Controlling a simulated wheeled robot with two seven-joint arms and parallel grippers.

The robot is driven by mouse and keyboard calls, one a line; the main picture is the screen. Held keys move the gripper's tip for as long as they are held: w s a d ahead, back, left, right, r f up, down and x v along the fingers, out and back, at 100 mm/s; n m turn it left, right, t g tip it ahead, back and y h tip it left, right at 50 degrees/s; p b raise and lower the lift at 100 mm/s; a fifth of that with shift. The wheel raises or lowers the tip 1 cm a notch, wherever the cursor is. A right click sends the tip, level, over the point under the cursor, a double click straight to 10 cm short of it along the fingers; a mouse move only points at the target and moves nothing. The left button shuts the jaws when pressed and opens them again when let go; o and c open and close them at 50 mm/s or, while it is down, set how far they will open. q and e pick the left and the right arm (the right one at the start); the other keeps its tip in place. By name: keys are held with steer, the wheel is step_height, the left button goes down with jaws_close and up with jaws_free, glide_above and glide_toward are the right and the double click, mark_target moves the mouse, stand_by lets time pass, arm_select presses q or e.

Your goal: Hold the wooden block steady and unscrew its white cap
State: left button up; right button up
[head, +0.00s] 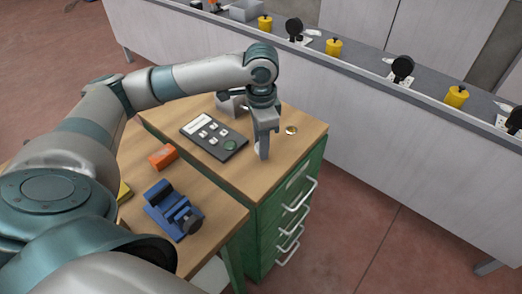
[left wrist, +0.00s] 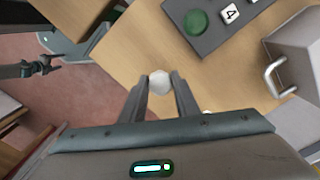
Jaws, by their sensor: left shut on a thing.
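My left gripper (head: 262,155) reaches down over the wooden top of the green drawer cabinet, near its front edge. In the left wrist view its two fingers (left wrist: 160,84) are shut on a small round white piece, which looks like the white cap (left wrist: 160,80). A bit of white also shows beside the fingers in the head view. I cannot tell whether the piece touches the top. I cannot make out the wooden block in either view.
A dark panel (head: 240,149) with white numbered tiles and a green disc lies beside the gripper. A small round piece (head: 291,130) lies to its right. A blue vise (head: 160,195) and an orange box (head: 162,156) are on the nearer table. A long grey counter stands behind.

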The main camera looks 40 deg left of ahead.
arm_select(q)
step_height(320, 180, down, 2)
steer(key=shift+f, duration=0.1)
steer(key=shift+f+p, duration=0.3)
steer(key=shift+f, duration=0.2)
arm_select(e)
steer(key=shift+s+d+r, duration=0.1)
steer(key=shift+s+r, duration=0.15)
steer(key=shift+s, duration=0.25)
steer(key=shift+r, duration=0.1)
arm_select(q)
steer(key=o, duration=1.2)
steer(key=shift+f, duration=0.1)
